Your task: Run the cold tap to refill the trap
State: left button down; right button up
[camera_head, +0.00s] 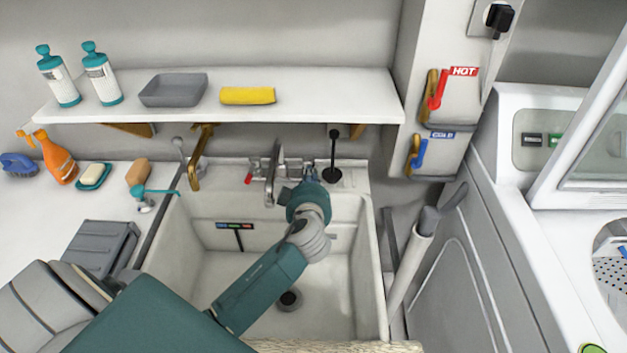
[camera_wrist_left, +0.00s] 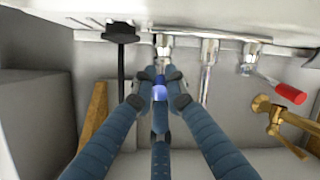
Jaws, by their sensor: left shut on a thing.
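My left gripper (camera_head: 308,174) reaches over the white sink (camera_head: 372,250) to the taps at its back edge. In the left wrist view, my left gripper (camera_wrist_left: 160,78) is shut on the blue cold tap lever (camera_wrist_left: 160,92), a fingertip on each side. The lever's chrome body (camera_wrist_left: 163,45) shows beyond the tips. The red hot lever (camera_head: 249,178) is to the left of the chrome spout (camera_head: 272,172); it also shows in the left wrist view (camera_wrist_left: 288,93). I see no water at the spout. The drain (camera_head: 289,300) is in the basin floor. My right gripper is not in view.
A black plunger-like tool (camera_head: 333,158) stands right of the taps. A shelf (camera_head: 330,95) with bottles overhangs behind. Wall valves labelled HOT (camera_head: 438,90) and COLD (camera_head: 420,154) are at right. A brass tap (camera_head: 200,158) stands left of the spout.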

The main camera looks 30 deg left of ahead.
pick_arm(q)
jog(key=c, duration=2.1)
grip_release()
jog(key=shift+s+d+f, duration=0.1)
jog(key=shift+d+f, duration=0.15)
jog(key=shift+f, duration=0.25)
jog(key=o, duration=0.3)
jog(key=shift+w+r, duration=0.15)
jog(key=shift+w, duration=0.05)
jog(key=shift+s+r, duration=0.1)
jog(key=v, duration=1.1)
jog(key=shift+s+d+r, duration=0.15)
jog(key=shift+s, duration=0.2)
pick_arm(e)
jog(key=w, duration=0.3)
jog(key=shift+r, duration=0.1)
